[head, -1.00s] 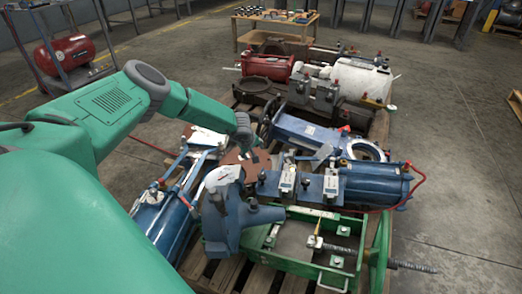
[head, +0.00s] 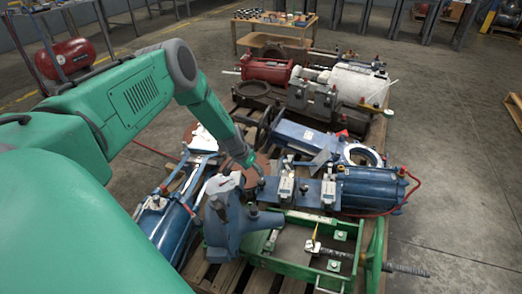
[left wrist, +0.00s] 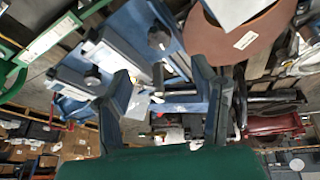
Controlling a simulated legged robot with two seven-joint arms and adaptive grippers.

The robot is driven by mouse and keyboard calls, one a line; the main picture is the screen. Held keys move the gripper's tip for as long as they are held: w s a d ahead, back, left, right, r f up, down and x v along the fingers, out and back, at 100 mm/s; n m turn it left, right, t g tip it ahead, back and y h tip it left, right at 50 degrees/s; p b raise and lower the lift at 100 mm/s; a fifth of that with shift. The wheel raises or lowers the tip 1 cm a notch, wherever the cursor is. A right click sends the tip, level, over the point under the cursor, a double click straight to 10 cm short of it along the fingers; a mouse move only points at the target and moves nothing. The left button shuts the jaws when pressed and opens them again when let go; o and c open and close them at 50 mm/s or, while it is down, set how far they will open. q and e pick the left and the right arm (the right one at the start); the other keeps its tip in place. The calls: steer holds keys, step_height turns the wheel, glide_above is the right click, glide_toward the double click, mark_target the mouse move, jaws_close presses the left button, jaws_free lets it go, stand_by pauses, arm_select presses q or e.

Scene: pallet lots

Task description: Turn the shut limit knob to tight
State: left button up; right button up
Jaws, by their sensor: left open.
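A blue actuator (head: 368,190) lies across the pallet load, with a flat blue plate carrying two pale boxes, a left one (head: 286,187) and a right one (head: 328,192). In the left wrist view, two dark round knobs show: an upper one (left wrist: 158,38) and a lower left one (left wrist: 92,76). Their labels and settings are too small to read, so I cannot tell which is the shut limit knob. My left gripper (head: 258,180) is by the left end of the blue plate. Its fingers are apart in the left wrist view (left wrist: 165,75), with nothing held. My right gripper is out of view.
A green frame (head: 300,245) with a threaded rod stands in front. A blue casting (head: 235,225) and blue cylinder (head: 165,225) are close on the left. Bare floor (head: 465,180) lies to the right.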

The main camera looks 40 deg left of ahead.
mark_target(261, 181)
arm_select(q)
steer(key=b+x, duration=0.5)
steer(key=x, duration=0.5)
steer(key=shift+w+d+f, duration=0.1)
steer(key=shift+w+f, duration=0.05)
steer(key=shift+f, duration=0.2)
steer(key=c, duration=1.1)
